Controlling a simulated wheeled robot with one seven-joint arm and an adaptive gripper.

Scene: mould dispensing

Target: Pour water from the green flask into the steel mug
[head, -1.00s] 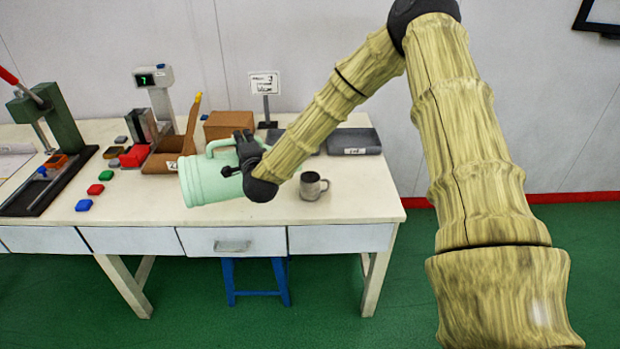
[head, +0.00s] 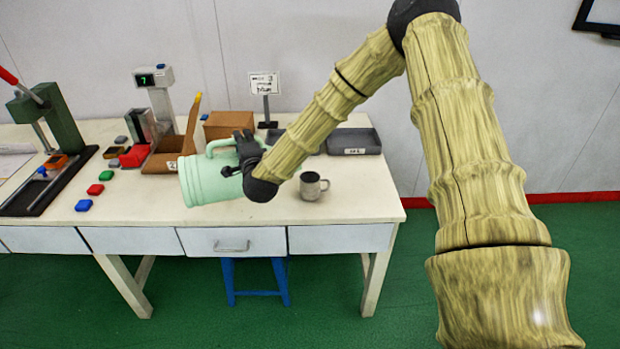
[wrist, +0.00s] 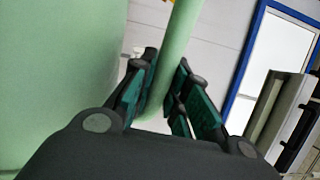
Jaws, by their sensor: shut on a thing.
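The green flask (head: 207,182) is a large pale green jug with a handle, and it looks tilted, with its ribbed end toward the lower left in the head view. My gripper (head: 238,160) is shut on it. In the wrist view the fingers (wrist: 165,100) stand on both sides of the flask's handle (wrist: 176,50), and the flask's body fills the left. The steel mug (head: 312,187) stands upright on the table, to the right of the flask and apart from it. The flask's mouth and any water inside are hidden.
The white table (head: 360,200) also holds a grey tray (head: 353,141), a cardboard box (head: 228,123), a sign (head: 265,84), a display post (head: 155,82) and coloured blocks (head: 95,189). A lever press (head: 55,125) is at the far left. The table's right front is clear.

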